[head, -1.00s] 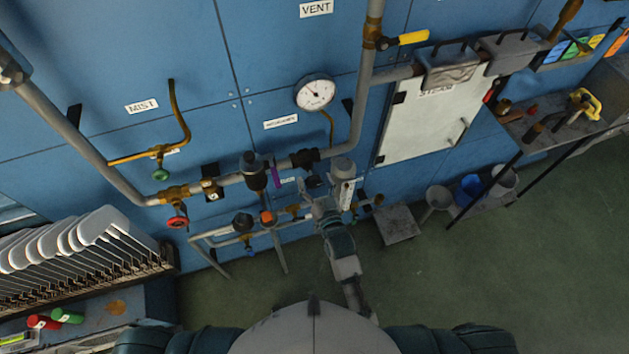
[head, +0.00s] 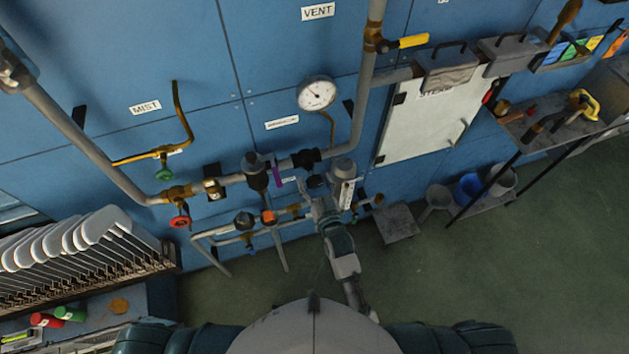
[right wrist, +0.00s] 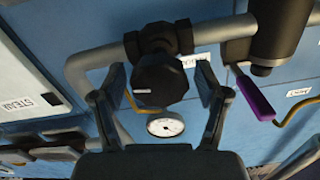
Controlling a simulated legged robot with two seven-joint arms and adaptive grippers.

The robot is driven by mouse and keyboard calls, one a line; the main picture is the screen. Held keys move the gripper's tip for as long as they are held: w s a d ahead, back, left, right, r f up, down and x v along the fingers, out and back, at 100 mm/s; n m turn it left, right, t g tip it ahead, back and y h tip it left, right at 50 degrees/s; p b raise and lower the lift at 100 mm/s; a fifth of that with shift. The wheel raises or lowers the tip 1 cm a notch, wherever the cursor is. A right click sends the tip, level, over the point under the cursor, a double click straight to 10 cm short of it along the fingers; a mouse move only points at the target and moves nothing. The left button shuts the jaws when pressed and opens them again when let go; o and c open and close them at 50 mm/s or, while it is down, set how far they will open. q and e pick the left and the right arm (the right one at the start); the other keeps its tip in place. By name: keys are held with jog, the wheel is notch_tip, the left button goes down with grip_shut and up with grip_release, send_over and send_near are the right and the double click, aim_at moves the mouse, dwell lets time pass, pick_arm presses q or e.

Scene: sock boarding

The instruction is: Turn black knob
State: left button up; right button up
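The black knob (right wrist: 160,78) is a faceted round knob with a white mark, on a black valve fitting (right wrist: 158,40) of the grey pipe. In the right wrist view my right gripper (right wrist: 162,85) is open, with one finger on each side of the knob. A gap shows between each finger and the knob. In the head view the knob (head: 317,182) shows small and dark, just past the tip of my right gripper (head: 321,200), and the gripper partly hides it. My left gripper is not in view.
A valve with a purple handle (head: 277,177) sits close left of the knob. A grey cylinder with a white label (head: 345,172) stands close right. A pressure gauge (head: 317,93) is above. Lower pipes with an orange fitting (head: 268,216) lie at left. Open floor (head: 480,270) is at right.

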jog(key=v, duration=1.2)
jog(key=shift+a, duration=0.1)
jog(key=s+d+f+g+h, duration=0.1)
jog(key=s+f+g, duration=0.1)
jog(key=f, duration=0.9)
jog(key=s+d+f+n+g, duration=0.1)
jog(key=s+d+f+g, duration=0.15)
jog(key=f, duration=0.85)
jog(key=s+f+g+h, duration=0.1)
jog(key=s+f+g, duration=0.2)
jog(key=f, duration=0.7)
jog(key=s+d+f+g+h, duration=0.1)
jog(key=s+d+f+g, duration=0.2)
jog(key=s+d+f, duration=0.2)
jog(key=s+d+f+g+h, duration=0.1)
jog(key=s+d+f+g, duration=0.1)
jog(key=s+d+f, duration=0.4)
jog(key=s+d+f+g+h, duration=0.1)
jog(key=s+d+f+g, duration=0.2)
jog(key=s+d+f, duration=0.3)
jog(key=s+f, duration=0.5)
jog(key=s, duration=0.6)
jog(key=shift+g+h, duration=0.3)
jog(key=shift+g, duration=0.05)
